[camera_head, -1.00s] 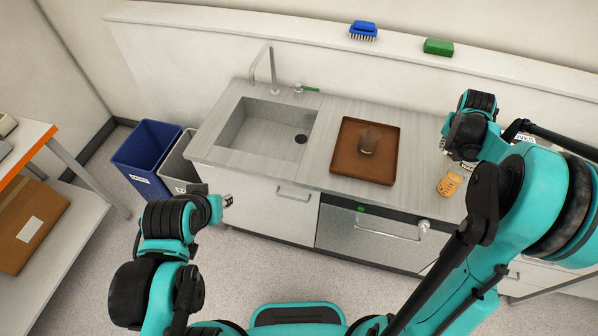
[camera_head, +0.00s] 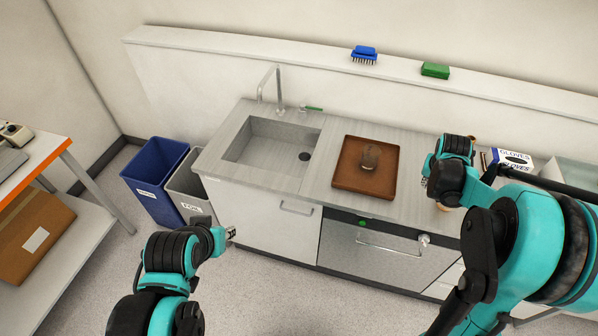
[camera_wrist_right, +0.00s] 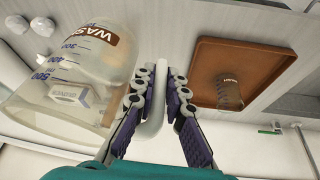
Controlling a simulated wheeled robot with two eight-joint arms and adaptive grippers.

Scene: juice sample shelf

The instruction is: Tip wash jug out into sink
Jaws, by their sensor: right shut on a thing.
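The wash jug (camera_wrist_right: 75,65) is a clear, graduated vessel with a brown WASH label, filling the left of the right wrist view. My right gripper (camera_wrist_right: 163,90) is shut on its pale handle. In the head view my right gripper (camera_head: 426,182) is over the counter, right of the brown tray, and I cannot make out the jug there. The sink (camera_head: 270,147) is an empty-looking grey basin with a dark drain, left of the tray. My left gripper (camera_head: 231,233) hangs in front of the sink cabinet; its fingers are too small to judge.
The brown tray (camera_head: 347,181) holds a small glass beaker (camera_head: 371,157), between sink and right gripper. A tall tap (camera_head: 278,88) rises behind the basin. A gloves box (camera_head: 512,159) stands right. Blue (camera_head: 152,184) and grey bins (camera_head: 187,184) stand left of the cabinet.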

